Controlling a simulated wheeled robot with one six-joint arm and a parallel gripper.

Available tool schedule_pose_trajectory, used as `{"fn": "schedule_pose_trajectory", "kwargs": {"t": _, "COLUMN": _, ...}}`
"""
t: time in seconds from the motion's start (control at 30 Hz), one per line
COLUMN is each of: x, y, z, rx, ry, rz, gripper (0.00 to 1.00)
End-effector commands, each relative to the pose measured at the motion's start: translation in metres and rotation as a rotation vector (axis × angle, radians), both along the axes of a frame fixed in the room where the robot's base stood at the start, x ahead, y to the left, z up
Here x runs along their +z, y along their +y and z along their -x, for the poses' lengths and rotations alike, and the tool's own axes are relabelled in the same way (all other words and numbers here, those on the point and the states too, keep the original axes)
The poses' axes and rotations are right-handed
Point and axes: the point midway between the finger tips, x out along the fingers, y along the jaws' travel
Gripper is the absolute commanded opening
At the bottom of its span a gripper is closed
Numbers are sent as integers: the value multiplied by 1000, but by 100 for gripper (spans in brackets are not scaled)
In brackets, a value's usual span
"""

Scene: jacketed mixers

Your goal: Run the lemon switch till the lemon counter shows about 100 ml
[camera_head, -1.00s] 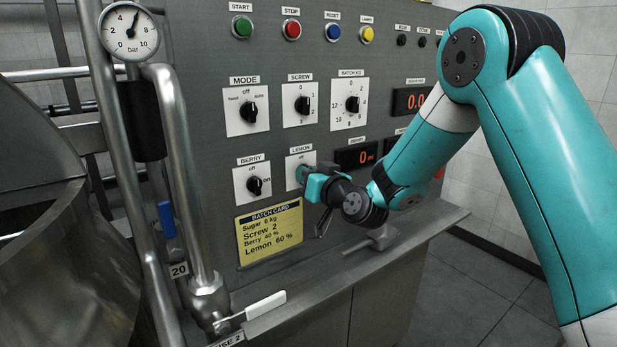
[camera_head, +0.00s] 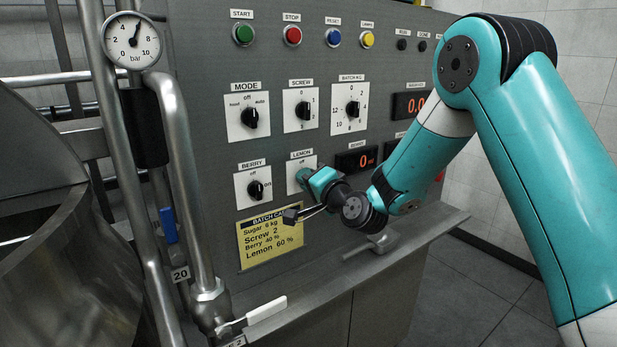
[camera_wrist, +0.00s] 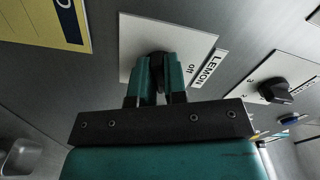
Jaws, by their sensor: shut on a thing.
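The lemon switch is a dark knob (camera_wrist: 158,57) on a white plate marked LEMON (camera_head: 298,164), right of the berry switch (camera_head: 256,189). My gripper (camera_head: 304,180) is at the lemon plate. In the wrist view, its two teal fingers (camera_wrist: 159,74) are shut on the knob, one on each side. The knob's pointer is hidden between the fingers. The "off" mark shows on the plate beside them. A display (camera_head: 363,161) right of the lemon plate reads 0 ml; its label looks like BERRY. I cannot see the lemon counter; my arm covers the panel there.
A yellow batch card (camera_head: 270,243) hangs below the switches. MODE (camera_head: 248,117), SCREW (camera_head: 304,111) and BATCH KG (camera_head: 351,109) knobs sit above. A metal ledge (camera_head: 330,285) runs below the panel. Steel pipes (camera_head: 187,190) and a vessel (camera_head: 85,260) stand left.

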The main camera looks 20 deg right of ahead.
Motion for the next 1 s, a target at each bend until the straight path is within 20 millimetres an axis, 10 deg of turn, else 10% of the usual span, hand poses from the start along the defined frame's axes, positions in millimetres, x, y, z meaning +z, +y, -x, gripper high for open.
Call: {"fn": "schedule_pose_trajectory", "kwargs": {"t": 1.0, "x": 0, "y": -2, "z": 0, "rx": -3, "ry": 135, "rz": -416, "gripper": 0}}
